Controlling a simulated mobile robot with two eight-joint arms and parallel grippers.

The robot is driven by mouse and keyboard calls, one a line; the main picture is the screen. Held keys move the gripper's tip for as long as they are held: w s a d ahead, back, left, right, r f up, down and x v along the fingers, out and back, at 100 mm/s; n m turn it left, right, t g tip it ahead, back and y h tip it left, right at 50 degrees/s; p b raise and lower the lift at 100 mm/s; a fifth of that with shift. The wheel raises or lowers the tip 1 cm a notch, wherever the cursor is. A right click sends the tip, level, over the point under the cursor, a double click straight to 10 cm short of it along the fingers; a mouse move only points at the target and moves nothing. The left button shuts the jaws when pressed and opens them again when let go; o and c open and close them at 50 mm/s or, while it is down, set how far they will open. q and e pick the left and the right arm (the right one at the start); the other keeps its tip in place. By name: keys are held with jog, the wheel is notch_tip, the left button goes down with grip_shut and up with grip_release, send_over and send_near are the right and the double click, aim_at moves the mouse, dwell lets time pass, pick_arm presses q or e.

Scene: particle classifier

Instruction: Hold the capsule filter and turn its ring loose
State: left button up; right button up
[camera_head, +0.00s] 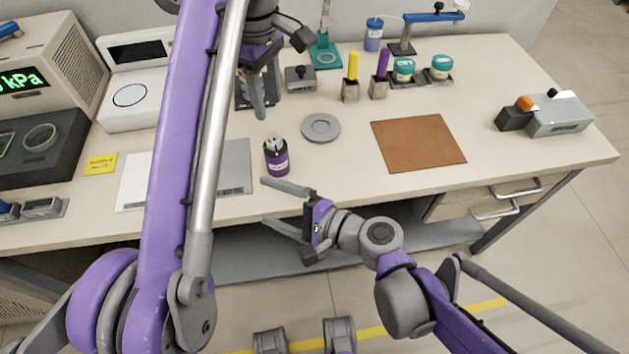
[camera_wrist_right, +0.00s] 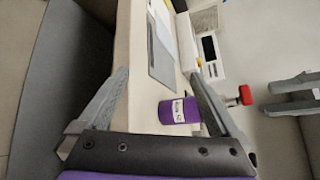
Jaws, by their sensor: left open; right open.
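The capsule filter, as I take it, is the small purple labelled cylinder (camera_head: 277,161) standing upright near the table's front edge, with a dark and grey top. In the right wrist view its purple body (camera_wrist_right: 178,111) shows sideways between my fingers, its upper part behind one finger. I cannot make out the ring clearly. My left gripper (camera_head: 264,98) is open and empty, pointing down above and behind the filter; its fingers (camera_wrist_right: 290,92) also show in the right wrist view. My right gripper (camera_head: 264,201) is open, in front of the filter and apart from it, pointing left.
A grey round dish (camera_head: 320,127) lies right of the filter, and a brown mat (camera_head: 418,143) farther right. A grey sheet (camera_head: 235,166) lies left, partly behind my left arm. A red knob (camera_wrist_right: 240,97) shows beyond one right finger; I cannot tell what it belongs to.

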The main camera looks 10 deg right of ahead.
aim_at(285, 162)
jog(key=w+m+t, duration=0.1)
jog(key=m, duration=0.1)
jog(key=w+r+m, duration=0.1)
jog(key=m, duration=0.1)
jog(key=w+d+r+m+t, duration=0.1)
jog(key=m, duration=0.1)
jog(key=shift+w+r+t+y, duration=0.2)
jog(key=shift+t+y, duration=0.1)
jog(key=shift+y, duration=0.1)
jog(key=d+f+m, duration=0.1)
jog(key=d+m, duration=0.1)
jog(key=m, duration=0.1)
jog(key=d+f+m+t, duration=0.1)
jog(key=d+m, duration=0.2)
jog(key=d+f+m+h, duration=0.1)
jog(key=d+m, duration=0.1)
jog(key=m, duration=0.1)
jog(key=shift+w+d+t, duration=0.15)
jog(key=shift+d+t, duration=0.1)
jog(key=shift+t, duration=0.15)
jog(key=x, duration=1)
jog(key=shift+w+a, duration=0.15)
jog(key=shift+w, duration=0.1)
grip_shut()
